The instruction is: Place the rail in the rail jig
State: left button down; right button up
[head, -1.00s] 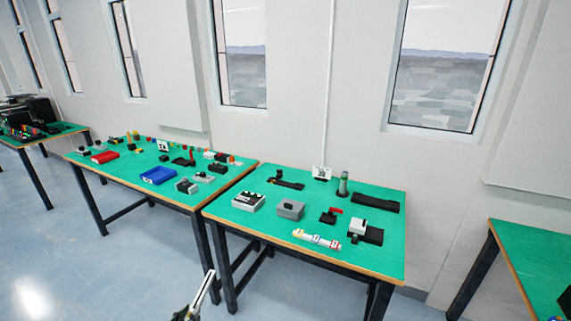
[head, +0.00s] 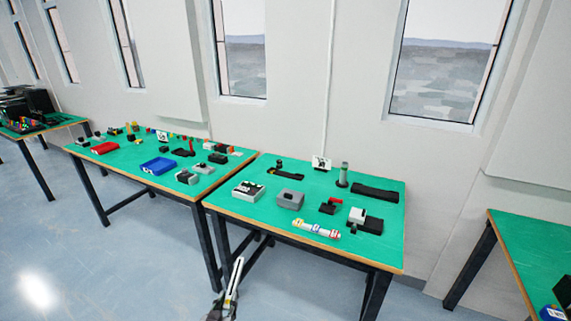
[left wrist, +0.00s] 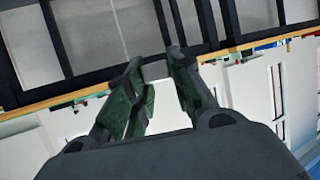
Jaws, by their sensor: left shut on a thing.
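My left gripper (head: 222,308) is at the bottom of the head view, in front of the right-hand green table and off its edge. It is shut on the rail (head: 236,274), a thin pale bar held steeply tilted above the floor. In the left wrist view the fingertips (left wrist: 155,72) close on a light grey piece of the rail (left wrist: 155,69); the rest is hidden. Which table item is the rail jig is too small to tell; a long black part (head: 376,193) lies at the table's back right. My right gripper is not in view.
The right-hand green table (head: 265,217) holds a grey block (head: 290,199), a white-and-black box (head: 248,190) and a striped white strip (head: 316,229). Another crowded green table (head: 125,170) stands at left. Floor between the tables' front and me is open.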

pick_arm(q)
jog(key=w+d+r+y, duration=0.1)
jog(key=d+r, duration=0.3)
jog(key=d, duration=0.6)
jog(key=shift+d+r+n, duration=0.2)
jog(key=shift+d+n, duration=0.05)
jog(key=shift+n, duration=0.15)
jog(key=w+a+r+m+h, duration=0.1)
jog(key=w+a+r, duration=0.2)
jog(key=a+r, duration=0.15)
jog(key=s+a+f, duration=0.1)
jog(key=a+f, duration=0.1)
jog(key=a, duration=0.3)
jog(key=s+a+f+n+y, duration=0.1)
jog(key=s+a+f, duration=0.1)
jog(key=a, duration=0.3)
jog(key=shift+a+f, duration=0.2)
jog(key=shift+f, duration=0.05)
